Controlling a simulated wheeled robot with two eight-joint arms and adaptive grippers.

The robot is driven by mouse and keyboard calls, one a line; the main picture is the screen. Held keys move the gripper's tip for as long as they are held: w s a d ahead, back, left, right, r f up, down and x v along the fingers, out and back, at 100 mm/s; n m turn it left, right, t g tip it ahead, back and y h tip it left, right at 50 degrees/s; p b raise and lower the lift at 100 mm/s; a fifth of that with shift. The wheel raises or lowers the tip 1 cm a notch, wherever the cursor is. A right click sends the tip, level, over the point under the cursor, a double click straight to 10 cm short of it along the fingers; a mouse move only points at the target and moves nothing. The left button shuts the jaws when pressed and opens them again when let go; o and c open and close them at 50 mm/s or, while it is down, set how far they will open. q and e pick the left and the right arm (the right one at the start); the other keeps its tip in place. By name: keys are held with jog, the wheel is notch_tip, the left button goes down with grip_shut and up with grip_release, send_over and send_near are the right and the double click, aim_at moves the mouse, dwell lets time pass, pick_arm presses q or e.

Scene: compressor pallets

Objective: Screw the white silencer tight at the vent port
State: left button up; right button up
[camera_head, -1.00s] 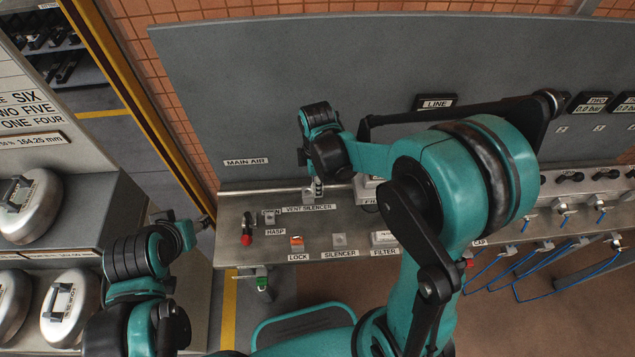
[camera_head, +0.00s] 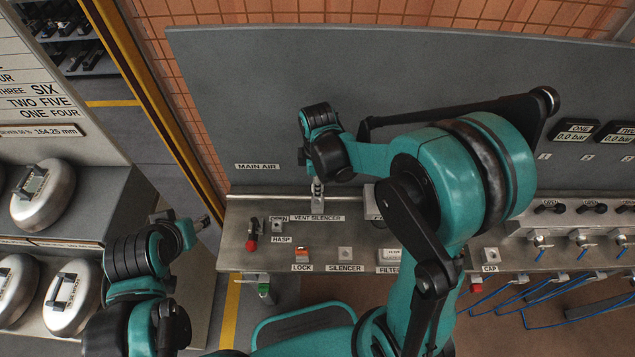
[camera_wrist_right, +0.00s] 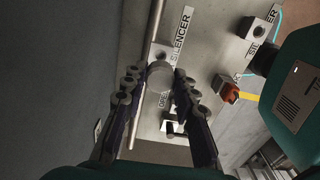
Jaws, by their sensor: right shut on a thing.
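My right gripper (camera_head: 317,188) points down at the bench behind the VENT SILENCER label (camera_head: 317,217). In the right wrist view its two fingers (camera_wrist_right: 160,82) are closed around a pale round piece, the white silencer (camera_wrist_right: 160,72), seen end-on. A small grey port block (camera_wrist_right: 160,53) lies just beyond it. I cannot tell how far the silencer is seated. My left gripper (camera_head: 203,222) hangs left of the bench, and its jaws are too small to read.
The steel bench (camera_head: 238,225) carries a red-handled valve (camera_head: 251,242), an orange LOCK piece (camera_head: 302,254) and a small SILENCER block (camera_head: 345,254). A grey panel (camera_head: 260,90) stands behind. Round metal canisters (camera_head: 45,195) sit on shelves at left.

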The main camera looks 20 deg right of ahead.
jog(key=shift+f+b, duration=1.5)
jog(key=shift+f, duration=0.55)
jog(key=shift+f+b, duration=1.05)
jog(key=o, duration=1.2)
notch_tip(320, 180, up, 12)
jog(key=shift+r, duration=0.1)
